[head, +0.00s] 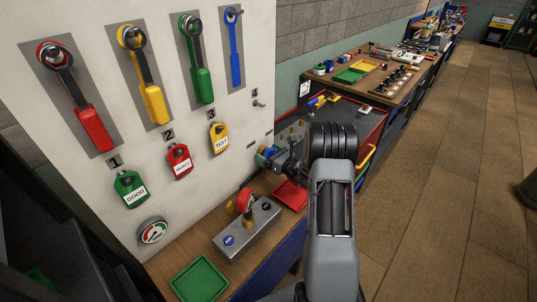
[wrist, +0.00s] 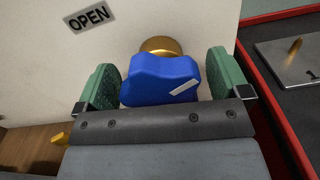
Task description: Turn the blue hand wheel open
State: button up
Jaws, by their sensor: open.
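The blue hand wheel (wrist: 160,82) sits on a brass stem (wrist: 160,46) at the white panel in the wrist view, with a white mark on its right part. My gripper (wrist: 162,85) is open, its two green fingers on either side of the wheel. The left finger is very near or touching the wheel's left edge; I cannot tell which. A small gap shows at the right finger. In the head view my gripper (head: 283,160) is at the panel's right edge, and the blue wheel (head: 268,152) shows partly beside it.
An "OPEN" label (wrist: 88,18) is on the panel, up and left of the wheel. A red-edged cabinet (wrist: 262,75) with a metal plate stands close on the right. Below lie a red tray (head: 291,195), a grey switch box (head: 248,230) and a green tray (head: 199,281).

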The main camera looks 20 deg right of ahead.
jog(key=shift+c, duration=0.2)
jog(key=c, duration=0.9)
